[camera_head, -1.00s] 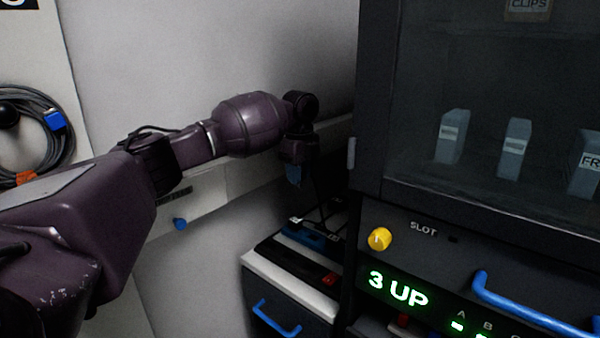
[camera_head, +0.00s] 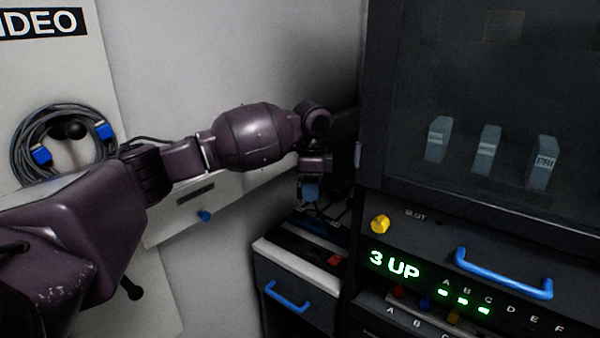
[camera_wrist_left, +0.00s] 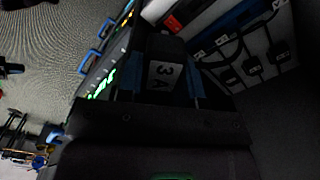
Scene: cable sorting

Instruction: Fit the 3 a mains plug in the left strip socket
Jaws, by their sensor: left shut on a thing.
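My left gripper (camera_head: 309,191) hangs above the low drawer unit, its fingers pointing down. In the left wrist view its blue-tipped fingers (camera_wrist_left: 168,82) are shut on a dark plug (camera_wrist_left: 163,74) with a white "3 A" label. In the head view the plug is hidden or too dark to make out. A black power strip (camera_head: 290,249) with a red switch lies on the unit's white top, below the gripper. The strip's red switch (camera_wrist_left: 172,23) shows beyond the plug in the left wrist view. The plug looks apart from the strip. I cannot make out the left socket. My right gripper is not in view.
A blue strip (camera_head: 317,229) with dark cables lies behind the power strip. Labelled dark plugs (camera_wrist_left: 252,66) lie on a white surface. The tall dark cabinet (camera_head: 362,150) stands close right of the gripper. A coiled cable (camera_head: 65,140) hangs at left.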

